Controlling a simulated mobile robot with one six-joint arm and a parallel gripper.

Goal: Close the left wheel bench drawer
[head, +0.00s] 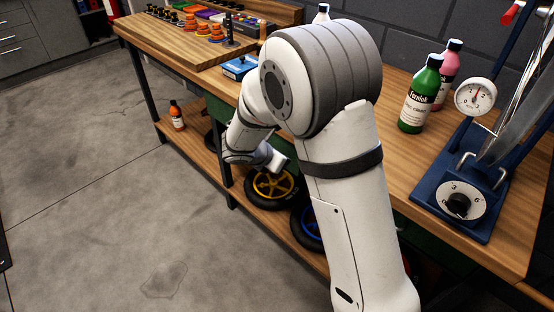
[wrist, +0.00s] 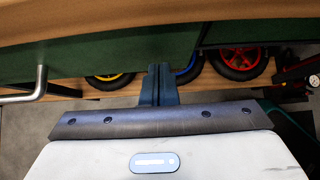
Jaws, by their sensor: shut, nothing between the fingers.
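A green drawer front (wrist: 105,60) spans the left and middle of the wrist view, under the wooden bench top. A metal bar handle (wrist: 40,85) is on its left part. The front ends at a vertical edge right of my gripper, and its lower edge hangs lower than the green panel (wrist: 270,30) to the right; I cannot tell how far it is pulled out. My gripper (wrist: 160,78) is shut and empty, its tips at or close to this front, right of the handle; contact is unclear. In the head view my arm hides most of the drawer; a green strip (head: 218,108) shows left of it.
Wheels with yellow (head: 272,186), blue (head: 308,228) and red (wrist: 240,58) rims lie on the lower shelf. The bench top holds a green bottle (head: 420,98), a pink bottle (head: 448,68) and a blue stand with a dial (head: 460,204). The floor (head: 110,190) at left is clear.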

